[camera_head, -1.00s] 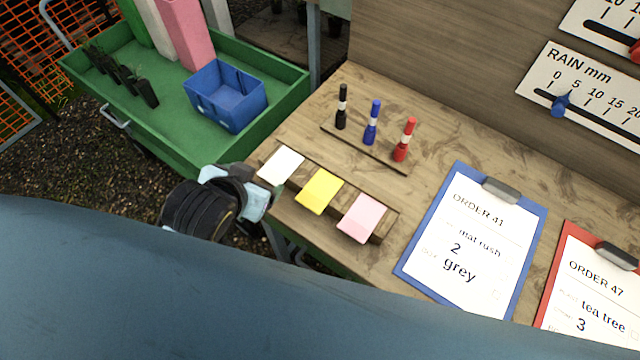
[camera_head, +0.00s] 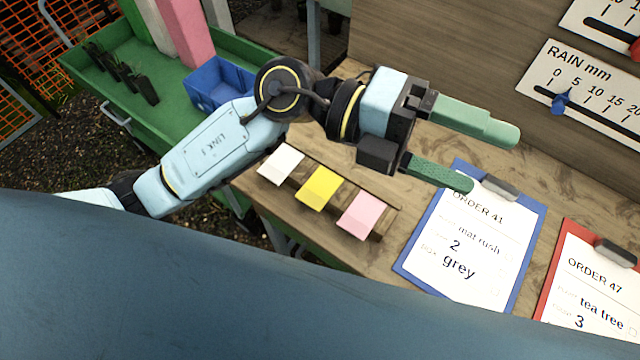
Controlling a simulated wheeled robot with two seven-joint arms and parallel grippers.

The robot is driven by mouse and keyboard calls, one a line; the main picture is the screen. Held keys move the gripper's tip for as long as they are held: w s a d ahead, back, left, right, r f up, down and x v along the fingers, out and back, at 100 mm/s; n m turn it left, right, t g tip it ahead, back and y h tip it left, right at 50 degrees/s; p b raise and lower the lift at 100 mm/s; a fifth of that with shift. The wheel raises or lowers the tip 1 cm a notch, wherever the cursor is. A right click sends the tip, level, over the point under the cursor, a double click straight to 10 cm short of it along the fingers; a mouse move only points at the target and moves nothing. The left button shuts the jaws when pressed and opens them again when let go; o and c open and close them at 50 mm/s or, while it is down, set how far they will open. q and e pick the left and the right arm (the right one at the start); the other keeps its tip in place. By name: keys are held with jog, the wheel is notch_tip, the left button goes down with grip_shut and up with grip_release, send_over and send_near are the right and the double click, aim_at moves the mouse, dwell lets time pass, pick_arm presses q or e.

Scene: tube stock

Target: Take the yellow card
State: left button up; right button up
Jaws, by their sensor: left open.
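The yellow card (camera_head: 319,188) lies in a wooden holder (camera_head: 391,218) at the bench's front left edge, between a white card (camera_head: 281,164) and a pink card (camera_head: 361,214). My left gripper (camera_head: 495,158) is open and empty, its two green fingers pointing right, above the bench and near the top of the blue clipboard (camera_head: 408,262). It is up and to the right of the yellow card, apart from it. My right gripper is not in view.
A red clipboard (camera_head: 549,300) lies at the right. A rain gauge board (camera_head: 585,95) is on the back wall. A green cart (camera_head: 90,62) with a blue crate (camera_head: 205,84) and several dark pots stands at the left. My left arm hides the pens.

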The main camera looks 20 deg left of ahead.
pick_arm(q)
notch_tip(320, 180, down, 8)
jog(key=a+m+y, duration=0.2)
jog(key=a+y, duration=0.1)
jog(key=y, duration=0.4)
jog(key=n+t+y, duration=0.2)
jog(key=t+y, duration=0.2)
jog(key=y, duration=0.7)
send_over(320, 187)
notch_tip(320, 187, down, 13)
jog(key=shift+s+r, duration=0.1)
jog(key=shift+s, duration=0.05)
jog(key=shift+f, duration=3.05)
jog(key=shift+c, duration=0.3)
jog(key=c, duration=1)
